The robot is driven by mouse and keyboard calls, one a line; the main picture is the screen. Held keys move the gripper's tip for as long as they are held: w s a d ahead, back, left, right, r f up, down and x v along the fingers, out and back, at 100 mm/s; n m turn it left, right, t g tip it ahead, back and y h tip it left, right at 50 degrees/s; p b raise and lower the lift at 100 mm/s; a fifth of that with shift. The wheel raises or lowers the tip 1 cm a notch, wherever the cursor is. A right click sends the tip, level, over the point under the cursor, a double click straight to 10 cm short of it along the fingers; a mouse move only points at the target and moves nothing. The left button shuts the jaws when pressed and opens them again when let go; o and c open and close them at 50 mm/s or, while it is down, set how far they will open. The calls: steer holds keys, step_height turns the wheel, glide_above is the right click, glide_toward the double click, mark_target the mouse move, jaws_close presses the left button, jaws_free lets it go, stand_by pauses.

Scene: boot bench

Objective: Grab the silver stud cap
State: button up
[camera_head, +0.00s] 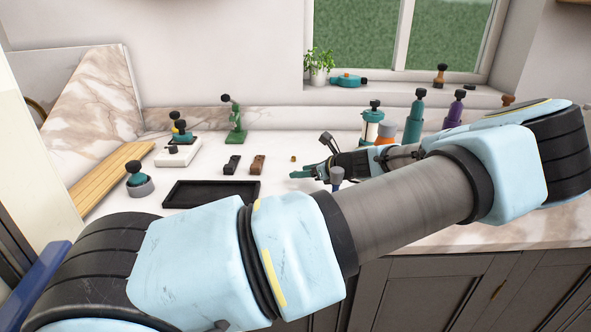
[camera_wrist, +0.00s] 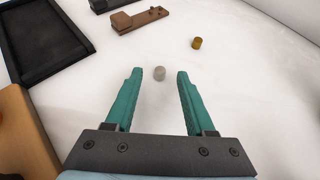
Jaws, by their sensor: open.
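The silver stud cap (camera_wrist: 159,73) is a small grey cylinder standing on the white counter in the wrist view. It lies between the lines of my gripper's two green fingers, close to the level of their tips. My gripper (camera_wrist: 160,72) is open and nothing is held in it. I cannot tell how far above the counter the fingers are. In the head view my gripper (camera_head: 305,173) is low over the counter, and the silver cap cannot be made out there. A brass-coloured cap (camera_wrist: 197,43) stands apart, beyond and to the right of the fingers.
A black tray (camera_wrist: 87,52) lies to the left, with a brown strap-like piece (camera_wrist: 140,21) beyond the fingers. Several bottles, including a teal one (camera_head: 414,120), stand at the back right. The counter around the silver cap is clear.

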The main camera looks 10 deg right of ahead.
steer(key=shift+w+a+f, duration=0.35)
steer(key=shift+w+f, duration=0.05)
steer(key=shift+w, duration=0.1)
steer(key=shift+c, duration=0.4)
jaws_close()
